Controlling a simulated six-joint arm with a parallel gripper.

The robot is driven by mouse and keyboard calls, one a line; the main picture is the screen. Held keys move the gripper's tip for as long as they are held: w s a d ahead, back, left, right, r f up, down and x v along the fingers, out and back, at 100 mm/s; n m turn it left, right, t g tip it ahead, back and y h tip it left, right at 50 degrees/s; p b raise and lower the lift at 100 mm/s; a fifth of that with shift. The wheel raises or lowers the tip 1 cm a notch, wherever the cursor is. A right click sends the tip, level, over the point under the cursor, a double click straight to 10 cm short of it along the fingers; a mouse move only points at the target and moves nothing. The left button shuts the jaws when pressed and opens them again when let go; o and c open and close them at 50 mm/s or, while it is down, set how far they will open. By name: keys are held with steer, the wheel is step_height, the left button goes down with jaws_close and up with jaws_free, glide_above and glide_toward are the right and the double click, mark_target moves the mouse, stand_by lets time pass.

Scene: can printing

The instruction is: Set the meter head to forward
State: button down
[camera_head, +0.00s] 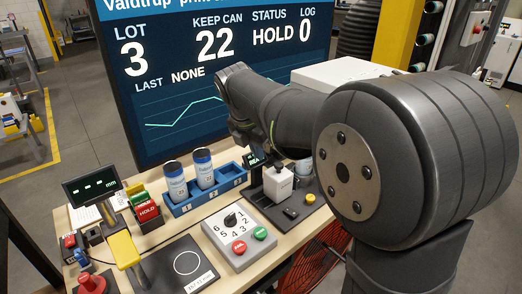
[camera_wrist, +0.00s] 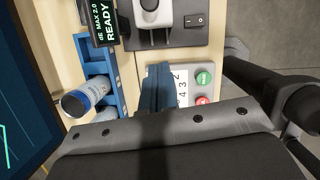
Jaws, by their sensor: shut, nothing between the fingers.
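The white meter head (camera_head: 278,183) stands on a dark base at the right of the bench, behind the dial box. In the wrist view the meter head (camera_wrist: 150,14) is at the top edge, partly cut off, beside a display reading "dE MAX 2.0 READY" (camera_wrist: 103,25). I cannot tell which setting the head is at. My gripper (camera_wrist: 158,68) is shut and empty. In the wrist view its fingertips lie below the meter base and apart from the head in the picture. In the head view my arm hides part of the display, and the fingertips cannot be made out clearly.
A blue rack (camera_head: 182,210) with two cans (camera_head: 202,167) is left of the meter. The dial box (camera_head: 240,236) with red and green buttons stands in front. A large screen (camera_head: 175,110) reads "STATUS HOLD". A dark switch (camera_wrist: 196,20) is on the meter base.

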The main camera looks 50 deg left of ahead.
mark_target(281, 164)
steer(key=w+f, duration=0.1)
steer(key=f, duration=0.1)
steer(key=w+f, duration=0.2)
steer(key=f, duration=0.1)
steer(key=w+f, duration=0.1)
steer(key=f, duration=0.1)
steer(key=shift+w+a+f, duration=0.25)
steer(key=shift+w+a, duration=0.1)
steer(key=shift+w, duration=0.05)
steer(key=shift+w+a+f, duration=0.1)
steer(key=shift+w+a, duration=0.05)
steer(key=shift+w, duration=0.55)
steer(key=shift+w, duration=1.6)
